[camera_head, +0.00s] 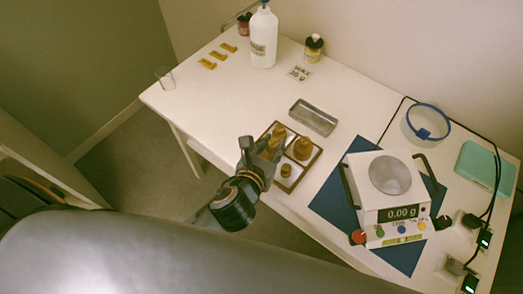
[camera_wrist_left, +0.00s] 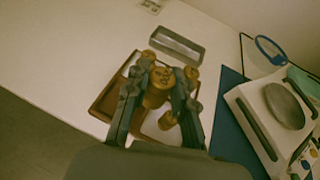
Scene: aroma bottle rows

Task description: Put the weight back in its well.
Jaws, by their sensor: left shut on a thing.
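My left gripper (camera_head: 262,149) is at the left side of a brown wooden weight box (camera_head: 299,184), shut on a brass weight. In the left wrist view the held weight (camera_wrist_left: 157,92) sits between the two fingers (camera_wrist_left: 160,82), over the box. I cannot tell whether its base touches the box. A large brass weight (camera_head: 303,149) and a small brass weight (camera_head: 286,171) stand in the box; another brass top (camera_wrist_left: 148,55) shows behind the left finger. The gripper partly hides the box's left side and the wells there. My right gripper is not in view.
A metal tray (camera_head: 313,117) lies just behind the box. A balance (camera_head: 390,200) reading 0.00 g stands on a blue mat (camera_head: 333,205) to the right. A white bottle (camera_head: 263,40), jars and a glass (camera_head: 165,78) are farther back. The table's left middle is clear.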

